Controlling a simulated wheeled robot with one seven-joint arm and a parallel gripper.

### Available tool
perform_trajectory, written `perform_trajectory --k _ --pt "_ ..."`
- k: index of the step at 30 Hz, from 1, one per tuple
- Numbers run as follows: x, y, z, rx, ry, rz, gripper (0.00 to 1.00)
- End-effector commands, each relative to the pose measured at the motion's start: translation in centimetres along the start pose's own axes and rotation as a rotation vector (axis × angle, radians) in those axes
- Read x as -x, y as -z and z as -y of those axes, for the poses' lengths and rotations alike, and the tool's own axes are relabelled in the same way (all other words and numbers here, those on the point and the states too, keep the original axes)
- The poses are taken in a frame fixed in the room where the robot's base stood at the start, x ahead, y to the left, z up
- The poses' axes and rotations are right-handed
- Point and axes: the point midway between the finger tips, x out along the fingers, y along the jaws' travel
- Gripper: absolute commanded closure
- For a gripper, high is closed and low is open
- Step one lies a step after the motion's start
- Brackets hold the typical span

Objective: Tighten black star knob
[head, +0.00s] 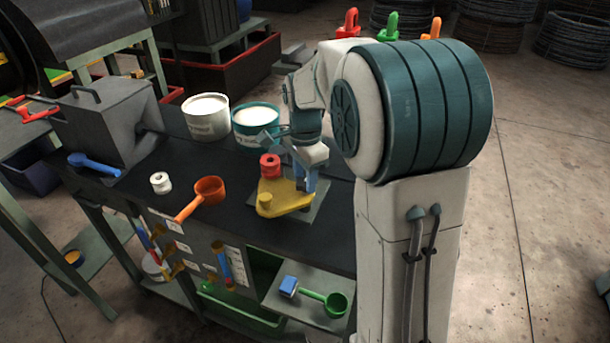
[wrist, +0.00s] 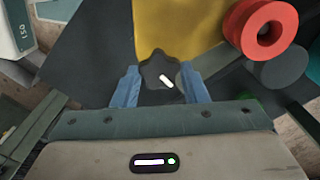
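The black star knob (wrist: 158,72) is between the two blue fingers of my gripper (wrist: 160,80) in the wrist view, with a white bar mark on its top. A finger lies against each side of it, with no clear gap. The knob sits at the edge of a yellow plate (wrist: 180,28). In the head view my gripper (head: 304,184) points down at the right side of the yellow plate (head: 284,200), and the knob is hidden there behind the fingers.
A white tub (head: 206,118) and a teal tub (head: 255,122) stand behind. An orange ladle (head: 208,190) and a white roll (head: 160,183) lie to the left.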

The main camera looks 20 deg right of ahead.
Motion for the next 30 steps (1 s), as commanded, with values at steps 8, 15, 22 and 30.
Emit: perform_trajectory --k 8,15,22,30 --pt "0.0 0.0 0.0 0.0 0.001 0.0 0.39" --pt "1.3 0.0 0.1 0.001 0.004 -0.001 0.39" --pt "6.2 0.0 0.1 0.001 0.007 -0.001 0.39" --pt "11.7 -0.1 0.1 0.001 0.005 -0.001 0.39"
